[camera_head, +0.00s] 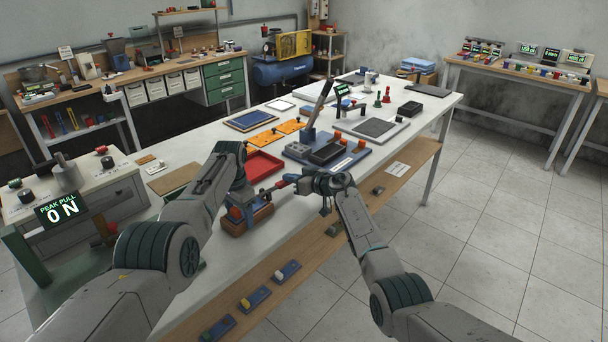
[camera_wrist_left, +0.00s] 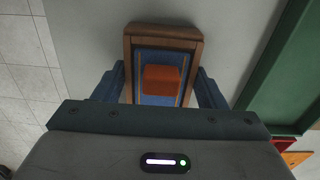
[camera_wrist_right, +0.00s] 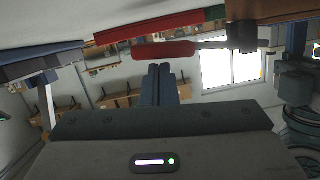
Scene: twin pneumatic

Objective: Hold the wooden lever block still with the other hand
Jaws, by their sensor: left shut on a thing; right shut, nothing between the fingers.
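The wooden lever block (camera_head: 250,222) stands on the white table near its front edge. It has a blue top and an orange knob (camera_wrist_left: 161,79), seen in the left wrist view. My left gripper (camera_head: 240,207) is over the block from above, and its blue fingers are shut on the block's two sides. A lever with a red handle (camera_wrist_right: 163,50) sticks out from the block (camera_wrist_right: 265,9) in the right wrist view. My right gripper (camera_wrist_right: 160,72) is shut and empty, its fingertips close to the red handle; I cannot tell whether they touch.
A red tray (camera_head: 264,167) lies behind the block. A blue base (camera_head: 335,160) with a tall grey lever stands to the right. A PEAK PULL display (camera_head: 62,209) reads 0 N at the left. A wooden shelf (camera_head: 300,245) runs below the table's front edge.

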